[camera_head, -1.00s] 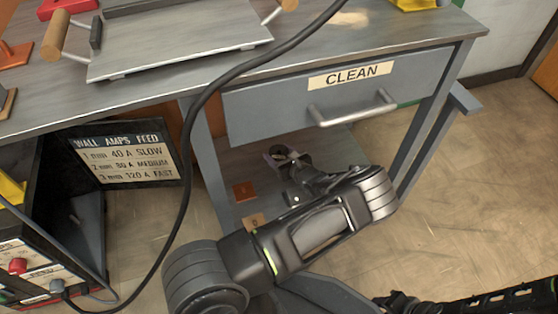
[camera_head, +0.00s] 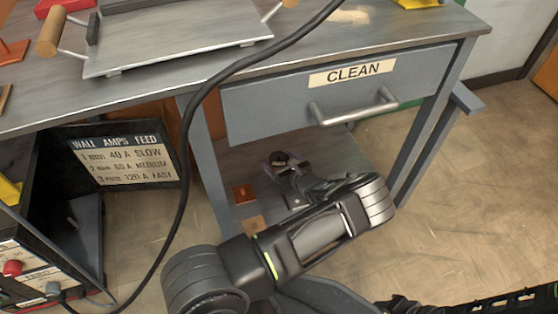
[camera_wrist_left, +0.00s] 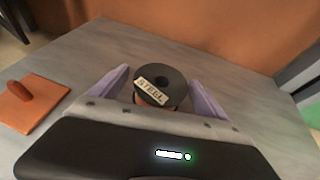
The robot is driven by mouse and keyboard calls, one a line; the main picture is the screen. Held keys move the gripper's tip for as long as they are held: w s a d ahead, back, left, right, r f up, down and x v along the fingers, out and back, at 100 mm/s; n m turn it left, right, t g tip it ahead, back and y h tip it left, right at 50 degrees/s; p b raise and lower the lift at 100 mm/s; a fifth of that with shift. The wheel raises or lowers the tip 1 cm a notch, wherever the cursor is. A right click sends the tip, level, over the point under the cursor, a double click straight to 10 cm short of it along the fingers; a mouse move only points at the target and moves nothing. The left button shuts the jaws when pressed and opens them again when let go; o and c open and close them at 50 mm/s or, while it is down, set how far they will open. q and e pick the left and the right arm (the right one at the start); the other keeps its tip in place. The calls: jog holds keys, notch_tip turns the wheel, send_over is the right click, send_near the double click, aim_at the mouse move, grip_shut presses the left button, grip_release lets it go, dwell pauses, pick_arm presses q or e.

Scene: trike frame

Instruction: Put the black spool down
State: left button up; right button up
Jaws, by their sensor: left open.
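The black spool (camera_wrist_left: 174,82), with a "STEEL" label on its flange, stands on the grey lower shelf (camera_wrist_left: 235,70) under the workbench. In the head view the spool (camera_head: 280,158) is small and partly covered by the gripper. My left gripper (camera_head: 273,168) reaches low under the drawer. In the left wrist view its two purple fingers (camera_wrist_left: 160,87) are open, one on each side of the spool. I cannot tell whether either finger touches it.
An orange plate with a handle (camera_wrist_left: 30,100) lies on the shelf left of the spool. The "CLEAN" drawer (camera_head: 300,100) and its handle are above my forearm. A black cable (camera_head: 186,160) hangs at the left, near a welding machine. The shelf beyond the spool is bare.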

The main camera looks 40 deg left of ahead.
pick_arm(q)
jog(key=shift+r, duration=0.15)
jog(key=p+v, duration=0.5)
jog(key=v, duration=0.6)
jog(key=shift+w+r, duration=0.1)
jog(key=shift+r, duration=0.05)
jog(key=shift+s+d+r, duration=0.1)
jog(key=shift+s+d, duration=0.1)
jog(key=shift+d, duration=0.2)
